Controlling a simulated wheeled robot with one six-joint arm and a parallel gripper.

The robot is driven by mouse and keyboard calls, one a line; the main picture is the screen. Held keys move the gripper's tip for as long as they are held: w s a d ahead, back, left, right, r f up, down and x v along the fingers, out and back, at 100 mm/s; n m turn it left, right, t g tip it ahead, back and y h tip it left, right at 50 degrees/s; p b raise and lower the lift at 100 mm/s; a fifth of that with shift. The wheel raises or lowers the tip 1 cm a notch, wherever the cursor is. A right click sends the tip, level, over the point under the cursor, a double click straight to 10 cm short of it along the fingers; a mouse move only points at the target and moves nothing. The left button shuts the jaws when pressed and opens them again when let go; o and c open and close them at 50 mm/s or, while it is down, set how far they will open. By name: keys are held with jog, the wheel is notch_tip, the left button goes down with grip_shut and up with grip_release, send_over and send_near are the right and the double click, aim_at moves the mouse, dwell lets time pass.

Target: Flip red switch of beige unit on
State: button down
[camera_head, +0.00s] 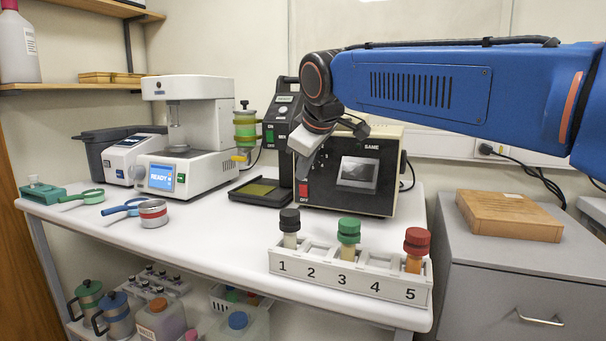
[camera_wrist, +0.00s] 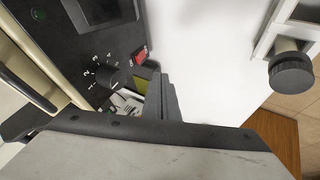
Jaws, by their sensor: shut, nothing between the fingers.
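The beige unit (camera_head: 345,203) stands at the back of the white table, with a black front panel and a screen marked SAME. Its red switch (camera_head: 303,190) is at the lower left of that panel. In the wrist view the red switch (camera_wrist: 139,55) is next to a numbered dial (camera_wrist: 107,75). My gripper (camera_head: 301,175) is shut and empty, pointing down in front of the panel's left side, just above the switch in the picture. In the wrist view my gripper (camera_wrist: 165,95) shows dark fingers below the switch. I cannot tell whether it touches the panel.
A white rack (camera_head: 350,284) with numbered slots holds black-, green- and red-capped vials at the table's front edge. A black tray (camera_head: 262,191) lies left of the unit. A white machine reading READY (camera_head: 190,135) stands further left. The table between rack and unit is clear.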

aim_at(301, 190)
jog(key=x, duration=0.9)
jog(key=shift+d, duration=0.1)
jog(key=w, duration=0.1)
jog(key=w+d, duration=0.1)
jog(key=w, duration=0.1)
jog(key=shift+w+d+r, duration=0.15)
jog(key=shift+w+r, duration=0.1)
jog(key=shift+r, duration=0.05)
jog(key=shift+w+d+r, duration=0.1)
jog(key=shift+w+d, duration=0.05)
jog(key=shift+w, duration=0.15)
jog(key=shift+r, duration=0.1)
